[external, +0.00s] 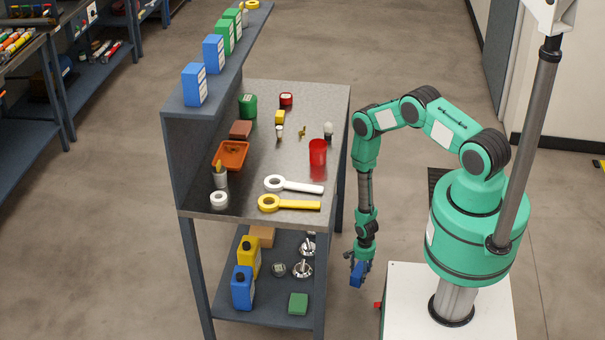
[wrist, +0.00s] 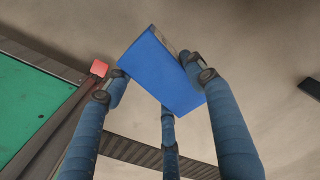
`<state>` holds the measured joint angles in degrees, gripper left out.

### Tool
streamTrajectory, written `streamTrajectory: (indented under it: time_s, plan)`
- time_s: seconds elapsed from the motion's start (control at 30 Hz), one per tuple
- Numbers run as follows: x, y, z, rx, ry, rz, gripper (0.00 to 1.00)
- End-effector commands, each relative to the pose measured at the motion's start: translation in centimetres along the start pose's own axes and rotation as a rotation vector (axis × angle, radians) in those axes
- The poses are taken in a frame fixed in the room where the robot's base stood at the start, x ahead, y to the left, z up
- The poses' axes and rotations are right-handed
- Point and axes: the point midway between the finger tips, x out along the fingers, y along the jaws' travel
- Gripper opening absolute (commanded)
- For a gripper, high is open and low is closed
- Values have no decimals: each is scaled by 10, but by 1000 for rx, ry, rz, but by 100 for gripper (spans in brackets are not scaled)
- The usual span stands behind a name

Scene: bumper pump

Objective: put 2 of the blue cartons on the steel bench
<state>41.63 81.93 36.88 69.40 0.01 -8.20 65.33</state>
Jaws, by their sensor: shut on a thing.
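My gripper (external: 358,264) hangs low to the right of the bench, below its top, and is shut on a blue carton (wrist: 162,72). In the wrist view the carton sits tilted between the blue fingers; in the external view it is partly covered by them. Two more blue cartons (external: 195,85) (external: 213,54) stand upright on the raised shelf along the bench's left side. The steel bench (external: 315,105) has a grey metal top, with no blue carton visible on it.
Green cartons (external: 225,37) share the raised shelf. The bench top holds a red cup (external: 317,152), white ring wrench (external: 295,185), yellow ring wrench (external: 290,203), orange tray (external: 232,155) and smaller items. Bottles stand on the lower shelf (external: 270,312). Some bare top lies mid-bench.

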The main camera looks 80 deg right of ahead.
Motion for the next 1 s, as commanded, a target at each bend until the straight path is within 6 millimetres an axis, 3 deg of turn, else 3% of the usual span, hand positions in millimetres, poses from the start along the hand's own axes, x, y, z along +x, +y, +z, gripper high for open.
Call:
streamTrajectory:
  time_s: [0.57, 1.0]
  plan:
    - [-2, -2, -2, -2, 2, -1, 20]
    - [-33, -25, -26, -63, 41, -4, 20]
